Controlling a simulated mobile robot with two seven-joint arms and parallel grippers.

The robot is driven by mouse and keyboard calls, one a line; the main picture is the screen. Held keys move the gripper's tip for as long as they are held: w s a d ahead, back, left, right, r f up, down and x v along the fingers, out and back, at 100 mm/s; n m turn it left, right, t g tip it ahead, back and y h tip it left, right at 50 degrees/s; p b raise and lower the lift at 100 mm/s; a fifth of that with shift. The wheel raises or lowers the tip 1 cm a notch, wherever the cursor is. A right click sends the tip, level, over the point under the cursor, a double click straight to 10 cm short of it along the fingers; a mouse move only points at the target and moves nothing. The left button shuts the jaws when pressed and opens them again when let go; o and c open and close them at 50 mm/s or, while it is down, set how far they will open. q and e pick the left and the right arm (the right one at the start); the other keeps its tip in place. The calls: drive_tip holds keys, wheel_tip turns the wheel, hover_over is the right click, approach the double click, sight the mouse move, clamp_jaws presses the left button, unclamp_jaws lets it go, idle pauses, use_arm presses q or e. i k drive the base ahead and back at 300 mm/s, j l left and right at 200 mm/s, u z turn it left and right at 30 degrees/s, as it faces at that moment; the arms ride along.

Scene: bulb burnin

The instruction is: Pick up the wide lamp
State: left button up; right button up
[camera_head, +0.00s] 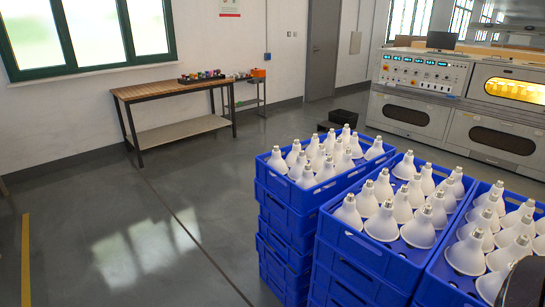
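White lamps with flared wide bodies and narrow silvery screw caps stand cap-up in stacked blue crates. The nearer middle crate (337,232) holds several, among them one wide lamp (418,232) near its front right. The left crate (268,176) and the right crate (452,292) hold several more of the same look. I cannot tell which single lamp the task means. No gripper fingers show. A dark rounded part, which may be mine, covers the bottom right corner and hides some of the right crate.
A wooden bench (165,88) with small coloured items stands by the left wall. A large grey test machine (420,95) with a lit yellow window fills the back right. A black box (343,118) sits behind the crates. The floor (140,225) at left is clear.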

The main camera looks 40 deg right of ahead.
sight(295, 171)
drive_tip(key=i+j+z, duration=0.1)
drive_tip(key=i+z, duration=0.2)
drive_tip(key=i, duration=0.3)
drive_tip(key=i+j+z, duration=0.25)
drive_tip(key=i, duration=0.3)
drive_tip(key=i+j+z, duration=0.15)
drive_tip(key=z, duration=0.35)
drive_tip(key=i+j+z, duration=0.3)
drive_tip(key=z, duration=0.15)
drive_tip(key=i+j+z, duration=0.25)
drive_tip(key=z, duration=0.25)
drive_tip(key=i+j+z, duration=0.1)
drive_tip(key=j+z, duration=0.9)
drive_tip(key=j, duration=0.15)
drive_tip(key=i, duration=0.05)
